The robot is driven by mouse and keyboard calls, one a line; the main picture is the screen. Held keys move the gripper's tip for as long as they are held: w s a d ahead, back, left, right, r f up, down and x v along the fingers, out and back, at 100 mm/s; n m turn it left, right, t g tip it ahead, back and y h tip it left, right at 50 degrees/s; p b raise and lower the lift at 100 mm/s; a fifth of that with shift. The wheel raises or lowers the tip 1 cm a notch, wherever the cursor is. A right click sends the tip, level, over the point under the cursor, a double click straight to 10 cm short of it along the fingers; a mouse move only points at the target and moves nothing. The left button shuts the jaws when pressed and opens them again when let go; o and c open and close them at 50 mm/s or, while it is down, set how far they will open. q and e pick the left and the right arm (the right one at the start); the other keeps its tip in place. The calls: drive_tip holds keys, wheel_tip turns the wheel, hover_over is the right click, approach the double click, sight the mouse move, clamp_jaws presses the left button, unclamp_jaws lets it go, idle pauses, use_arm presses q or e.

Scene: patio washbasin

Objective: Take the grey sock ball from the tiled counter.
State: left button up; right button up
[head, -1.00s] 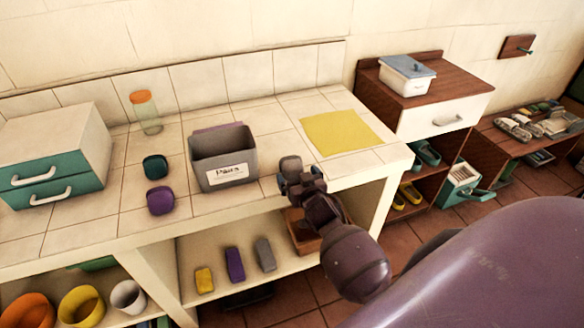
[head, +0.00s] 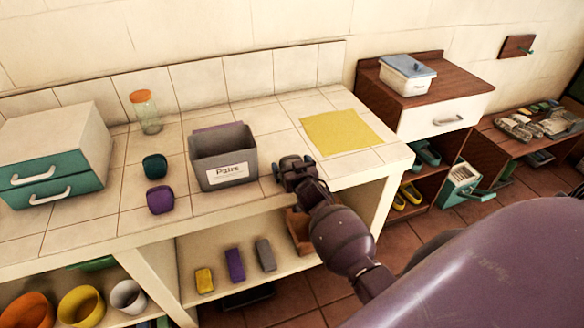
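No grey sock ball shows clearly now; the spot right of the grey "Pairs" bin (head: 222,152) is covered by my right gripper, so it may be hidden there. A teal sock ball (head: 155,166) and a purple sock ball (head: 160,200) sit on the tiled counter (head: 90,228) left of the bin. My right gripper (head: 292,166) is low over the counter, just right of the bin. Its bluish fingertips look spread apart, one on each side; what lies between them is hidden by the hand. My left gripper is out of view.
A yellow cloth (head: 342,132) lies flat right of the gripper. A jar with an orange lid (head: 146,112) and a small teal drawer unit (head: 50,172) stand at left. The bin's wall is close beside my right gripper.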

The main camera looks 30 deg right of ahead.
drive_tip(key=c, duration=1)
